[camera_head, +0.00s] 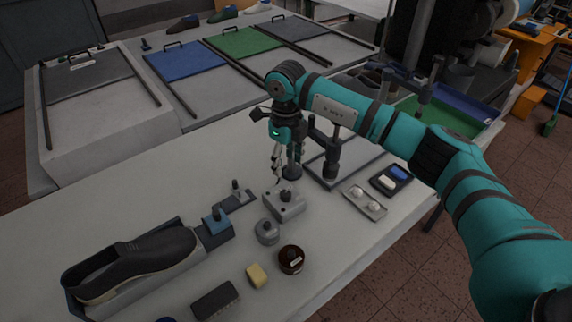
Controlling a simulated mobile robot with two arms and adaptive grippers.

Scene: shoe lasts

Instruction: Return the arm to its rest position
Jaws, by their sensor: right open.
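My right arm (380,124) is teal with dark bands. It comes in from the right and reaches over the bench. My right gripper (276,160) hangs pointing down at the wrist end, above the bench. It is open and no object shows between its fingers. A grey block with a post (285,204) stands just below and beside it. A dark upright press-like stand (331,160) is close behind the wrist on the right. My left gripper is not in view.
A dark shoe (140,262) lies in a tray at the front left. A grey round weight (267,232), a brown jar (291,259), a yellow block (257,275) and a brush (215,300) lie in front. A small tray (364,202) sits right. Bins with coloured lids (185,61) stand behind.

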